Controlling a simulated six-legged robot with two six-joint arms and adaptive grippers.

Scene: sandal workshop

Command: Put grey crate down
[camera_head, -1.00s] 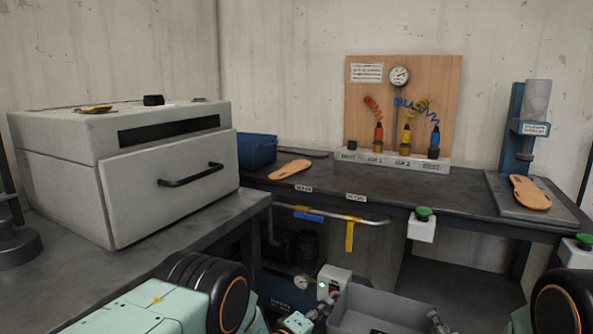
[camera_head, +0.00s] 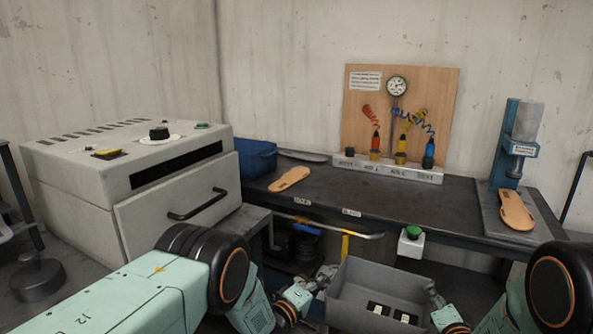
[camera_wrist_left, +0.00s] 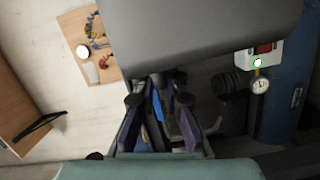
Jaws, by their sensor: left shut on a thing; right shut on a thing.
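The grey crate (camera_head: 345,293) is an open-topped box at the bottom middle of the head view, in front of the dark workbench. It is held up between my two arms. My left gripper (camera_head: 326,279) is shut on its left side, and my right gripper (camera_head: 434,295) is shut on its right side. Small black-and-white pieces (camera_head: 378,308) lie inside. In the left wrist view the crate's grey wall (camera_wrist_left: 200,35) fills the top, with my left gripper's fingers (camera_wrist_left: 160,98) against its edge. The crate's underside is hidden in the head view.
The dark workbench (camera_head: 400,205) carries a blue bin (camera_head: 256,158), two tan soles (camera_head: 289,179) (camera_head: 516,210), an air-tool board (camera_head: 425,110) and a press (camera_head: 520,145). Its middle top is clear. A white oven (camera_head: 130,170) stands left. A green button box (camera_head: 411,242) hangs at the bench front.

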